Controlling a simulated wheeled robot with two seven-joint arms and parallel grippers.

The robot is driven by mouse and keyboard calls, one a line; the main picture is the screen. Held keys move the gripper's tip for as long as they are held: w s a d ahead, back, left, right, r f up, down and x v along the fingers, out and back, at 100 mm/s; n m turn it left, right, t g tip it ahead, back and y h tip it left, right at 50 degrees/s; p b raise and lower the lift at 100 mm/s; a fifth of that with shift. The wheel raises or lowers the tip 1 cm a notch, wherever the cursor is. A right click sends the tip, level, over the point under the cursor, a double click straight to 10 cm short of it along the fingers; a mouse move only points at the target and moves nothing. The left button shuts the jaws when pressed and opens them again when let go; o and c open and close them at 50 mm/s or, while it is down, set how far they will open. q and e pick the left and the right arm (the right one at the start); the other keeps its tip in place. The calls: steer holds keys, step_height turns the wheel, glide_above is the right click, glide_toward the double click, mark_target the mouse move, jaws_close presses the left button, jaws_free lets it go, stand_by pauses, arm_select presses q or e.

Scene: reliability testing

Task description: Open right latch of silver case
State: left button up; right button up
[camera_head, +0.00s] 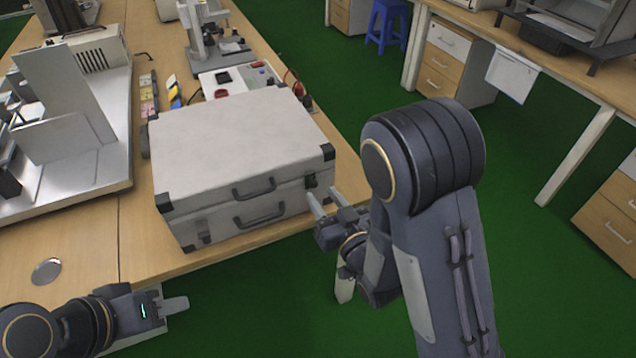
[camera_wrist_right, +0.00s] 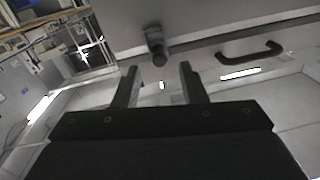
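The silver case (camera_head: 240,130) stands with its lid down at the front edge of the wooden table in the head view. Its right latch (camera_head: 310,181) is a small dark piece on the front face near the right corner; it also shows in the right wrist view (camera_wrist_right: 155,45). My right gripper (camera_head: 325,198) is just in front of and below this latch. In the right wrist view its two fingers (camera_wrist_right: 160,80) are apart and empty, with the latch beyond the gap. My left gripper (camera_head: 178,304) is low at the left, away from the case; its finger gap is unclear.
Dark handles (camera_head: 255,189) sit on the case front, left of the latch. Behind the case are a white board with coloured parts (camera_head: 235,80) and a microscope-like device (camera_head: 205,35). A metal-based apparatus (camera_head: 80,165) stands left. Open green floor lies right of the table.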

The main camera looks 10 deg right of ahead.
mark_target(315, 186)
steer(key=shift+x, duration=1.75)
jaws_close()
